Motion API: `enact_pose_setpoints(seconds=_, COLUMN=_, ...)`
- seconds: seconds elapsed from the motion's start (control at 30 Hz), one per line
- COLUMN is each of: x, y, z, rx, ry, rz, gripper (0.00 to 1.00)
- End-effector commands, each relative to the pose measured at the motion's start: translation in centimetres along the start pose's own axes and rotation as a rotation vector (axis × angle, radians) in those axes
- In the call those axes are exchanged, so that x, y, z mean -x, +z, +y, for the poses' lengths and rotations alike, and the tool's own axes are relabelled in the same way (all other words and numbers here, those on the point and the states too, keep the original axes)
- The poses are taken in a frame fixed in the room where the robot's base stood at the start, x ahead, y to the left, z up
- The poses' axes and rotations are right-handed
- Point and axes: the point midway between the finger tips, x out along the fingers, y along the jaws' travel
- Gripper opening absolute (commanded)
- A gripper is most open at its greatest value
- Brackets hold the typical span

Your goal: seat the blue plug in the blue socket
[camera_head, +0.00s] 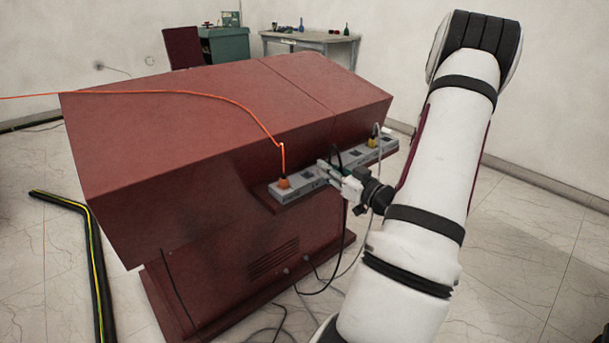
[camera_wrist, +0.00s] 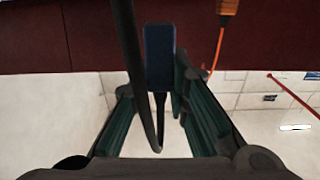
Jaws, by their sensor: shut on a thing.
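In the wrist view my gripper (camera_wrist: 161,72) is shut on the blue plug (camera_wrist: 160,52), a dark blue block between the green-edged fingers. A black cable (camera_wrist: 158,105) leaves the plug, loops down and rises in front of the left finger. In the head view the plug is too small and covered to make out. I cannot pick out the blue socket in either view, nor tell whether the plug touches the strip.
The grey socket strip (camera_head: 317,185) sits on a ledge of the dark red cabinet (camera_head: 210,110). An orange cable (camera_head: 245,108) runs over the cabinet top to the orange plug. Black cables (camera_head: 318,291) hang below. A workbench (camera_head: 310,40) stands far back.

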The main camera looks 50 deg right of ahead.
Motion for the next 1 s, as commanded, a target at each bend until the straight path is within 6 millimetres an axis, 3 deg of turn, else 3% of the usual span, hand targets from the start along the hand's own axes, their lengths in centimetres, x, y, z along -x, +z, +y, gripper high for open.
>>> enact_pose_setpoints(seconds=0.2, x=-5.3, y=0.6, z=0.2, rx=0.0, ry=-0.002, rz=0.001, gripper=0.0)
enact_pose_setpoints(seconds=0.33, x=-7.3, y=0.8, z=0.3, rx=0.0, ry=-0.001, rz=0.001, gripper=0.0)
enact_pose_setpoints(seconds=0.67, x=-9.8, y=0.9, z=0.4, rx=0.0, ry=-0.001, rz=0.001, gripper=0.0)
enact_pose_setpoints(seconds=0.83, x=-9.6, y=4.0, z=0.5, rx=-0.003, ry=0.001, rz=-0.001, gripper=0.0)
enact_pose_setpoints(seconds=1.0, x=-9.6, y=4.4, z=0.5, rx=0.001, ry=0.0, rz=0.0, gripper=0.0)
